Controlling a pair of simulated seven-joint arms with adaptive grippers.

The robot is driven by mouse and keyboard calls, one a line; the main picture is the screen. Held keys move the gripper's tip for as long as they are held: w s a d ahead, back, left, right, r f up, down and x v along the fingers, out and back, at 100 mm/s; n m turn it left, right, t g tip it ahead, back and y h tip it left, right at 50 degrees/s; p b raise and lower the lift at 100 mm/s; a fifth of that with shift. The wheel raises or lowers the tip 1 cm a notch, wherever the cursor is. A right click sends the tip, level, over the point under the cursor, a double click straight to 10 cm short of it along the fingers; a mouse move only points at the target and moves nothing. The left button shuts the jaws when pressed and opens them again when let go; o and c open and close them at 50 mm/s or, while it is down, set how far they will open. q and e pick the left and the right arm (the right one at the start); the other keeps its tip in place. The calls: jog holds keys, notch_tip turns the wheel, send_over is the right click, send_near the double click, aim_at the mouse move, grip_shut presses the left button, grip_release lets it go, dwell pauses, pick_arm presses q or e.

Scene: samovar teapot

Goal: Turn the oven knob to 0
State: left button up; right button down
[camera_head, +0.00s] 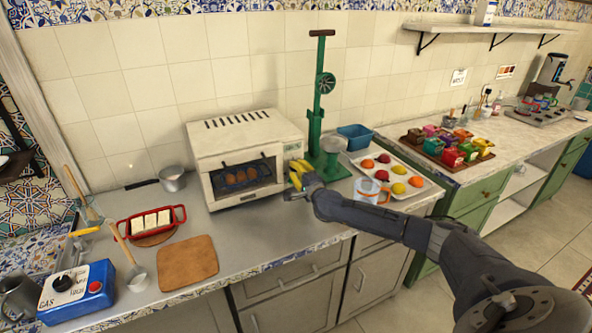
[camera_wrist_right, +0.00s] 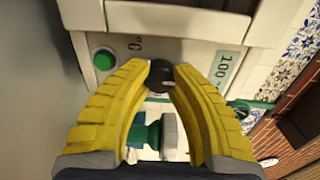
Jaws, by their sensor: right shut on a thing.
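The white toaster oven (camera_head: 222,146) stands on the counter against the tiled wall, its window showing several brown items inside. My right gripper (camera_head: 297,176) is at the oven's right front, where the control panel is. In the right wrist view its yellow fingers (camera_wrist_right: 171,84) are closed around a dark round knob (camera_wrist_right: 161,71). A green button (camera_wrist_right: 104,59) and a "°C" mark lie left of the knob, and a "100°" label (camera_wrist_right: 228,71) lies right of it. The knob's pointer setting is not readable. My left gripper is not in view.
A green juicer press (camera_head: 325,150) stands close right of the oven, with a fruit tray (camera_head: 409,192) and a glass mug (camera_head: 367,191) beyond. Left are a red dish (camera_head: 125,221), a cutting board (camera_head: 188,263) and a blue box (camera_head: 75,306). The counter before the oven is clear.

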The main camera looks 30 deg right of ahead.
jog(key=shift+d, duration=0.25)
dwell(0.3)
jog(key=c, duration=1.4)
grip_release()
jog(key=shift+o, duration=0.6)
jog(key=shift+a, duration=0.1)
jog(key=s+a, duration=0.1)
jog(key=s, duration=1.1)
jog(key=shift+a, duration=0.1)
